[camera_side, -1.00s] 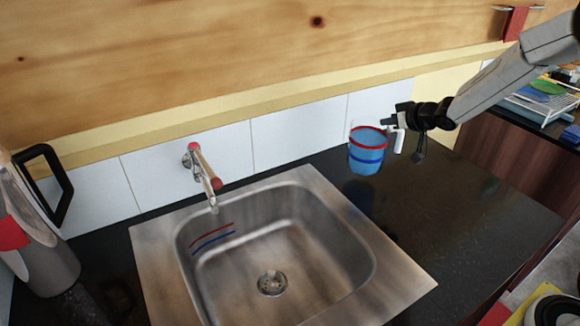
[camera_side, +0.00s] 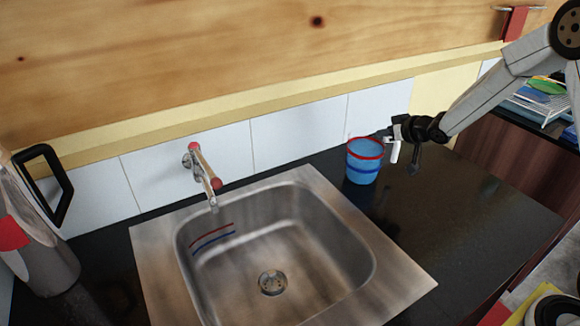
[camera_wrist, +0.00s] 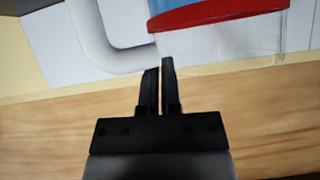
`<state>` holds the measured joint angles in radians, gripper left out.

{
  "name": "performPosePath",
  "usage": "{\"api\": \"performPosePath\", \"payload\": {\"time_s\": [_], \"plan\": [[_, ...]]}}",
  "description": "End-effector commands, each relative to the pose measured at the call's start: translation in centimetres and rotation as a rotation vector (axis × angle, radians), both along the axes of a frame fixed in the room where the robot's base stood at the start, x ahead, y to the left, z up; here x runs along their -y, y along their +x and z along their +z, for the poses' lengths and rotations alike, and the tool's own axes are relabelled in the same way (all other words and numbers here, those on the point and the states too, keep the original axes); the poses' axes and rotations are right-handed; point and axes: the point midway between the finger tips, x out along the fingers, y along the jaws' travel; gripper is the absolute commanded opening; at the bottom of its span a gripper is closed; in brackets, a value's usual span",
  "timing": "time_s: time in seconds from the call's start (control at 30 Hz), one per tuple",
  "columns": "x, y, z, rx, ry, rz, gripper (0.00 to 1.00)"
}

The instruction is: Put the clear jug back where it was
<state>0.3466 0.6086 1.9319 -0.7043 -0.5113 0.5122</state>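The clear jug (camera_side: 363,164) is upright at the back of the dark counter, right of the sink. It holds blue liquid and has a red band at the rim and a blue band lower down. My gripper (camera_side: 388,135) is at its right, shut on the upper part of the white handle (camera_side: 394,152). The jug's base is at or just above the counter; I cannot tell if it touches. In the wrist view, my gripper's fingers (camera_wrist: 160,75) are close together at the end of the handle (camera_wrist: 100,45), and part of the jug (camera_wrist: 220,30) shows.
The steel sink (camera_side: 405,283) is left of the jug, with a tap (camera_side: 205,170) above it. White wall tiles (camera_side: 300,130) stand close behind. The counter (camera_side: 470,220) to the right is clear. A dish rack (camera_side: 540,105) stands at far right, a grey jug-like container (camera_side: 45,265) at far left.

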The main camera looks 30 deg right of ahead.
Motion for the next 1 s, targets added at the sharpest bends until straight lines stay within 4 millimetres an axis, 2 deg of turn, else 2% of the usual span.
{"api": "performPosePath", "payload": {"time_s": [0.13, 0.17, 0.2, 0.27, 0.7, 1.0], "plan": [[0.0, 0.1, 0.1, 0.007, 0.0, 0.0, 0.0], [0.0, 0.0, -0.2, -0.001, 0.0, 0.0, 0.07], [0.0, 0.0, -0.2, 0.0, 0.0, 0.0, 0.2], [0.0, 0.0, -0.2, 0.0, 0.0, 0.0, 0.39], [0.0, 0.0, 0.1, 0.0, 0.0, 0.0, 0.39], [0.1, -1.6, 1.0, 0.0, -0.001, 0.0, 0.39]]}}
